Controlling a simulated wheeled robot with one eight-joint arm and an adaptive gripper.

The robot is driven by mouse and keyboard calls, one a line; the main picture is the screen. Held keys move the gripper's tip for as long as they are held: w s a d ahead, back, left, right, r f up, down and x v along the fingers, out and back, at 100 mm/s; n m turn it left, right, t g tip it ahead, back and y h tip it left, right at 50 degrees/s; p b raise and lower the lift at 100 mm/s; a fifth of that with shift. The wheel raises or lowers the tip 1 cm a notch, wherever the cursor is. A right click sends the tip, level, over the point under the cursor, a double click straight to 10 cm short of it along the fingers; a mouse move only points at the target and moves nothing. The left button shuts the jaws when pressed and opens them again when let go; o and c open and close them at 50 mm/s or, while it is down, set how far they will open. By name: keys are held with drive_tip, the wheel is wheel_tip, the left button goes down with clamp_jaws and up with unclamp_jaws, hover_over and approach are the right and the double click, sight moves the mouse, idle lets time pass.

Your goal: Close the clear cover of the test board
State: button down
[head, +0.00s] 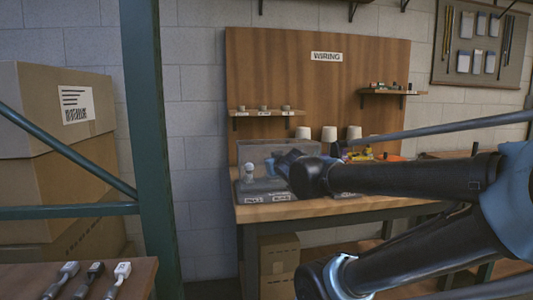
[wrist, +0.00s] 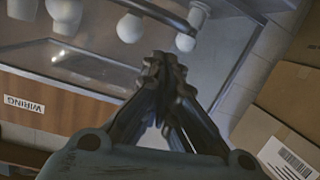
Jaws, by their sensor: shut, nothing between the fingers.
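The test board (head: 268,187) is a dark base with white labels on the left end of the workbench. A white bulb (head: 249,173) stands on it. Its clear cover (head: 256,152) appears raised, standing roughly upright behind the bulb. In the wrist view the cover (wrist: 88,64) is a see-through panel with a dark rim, and several white bulbs show near the top. My gripper (head: 284,160) is at the board, in front of the cover; my arm hides the board's right part. In the wrist view my gripper's (wrist: 165,80) fingertips are together and empty. I cannot tell whether they touch the cover.
A wooden back panel (head: 290,80) with a WIRING sign (head: 326,56) and small shelves stands behind. White lamp shades (head: 329,133) stand right of the board. A green post (head: 154,150) and stacked cartons (head: 60,150) are at the left. Another table (head: 140,272) holds connectors.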

drive_tip(key=shift+s+f, duration=0.4)
drive_tip(key=shift+f, duration=0.6)
drive_tip(key=shift+s+f, duration=0.45)
drive_tip(key=shift+f, duration=0.6)
drive_tip(key=shift+s+f, duration=0.4)
drive_tip(key=shift+f, duration=0.6)
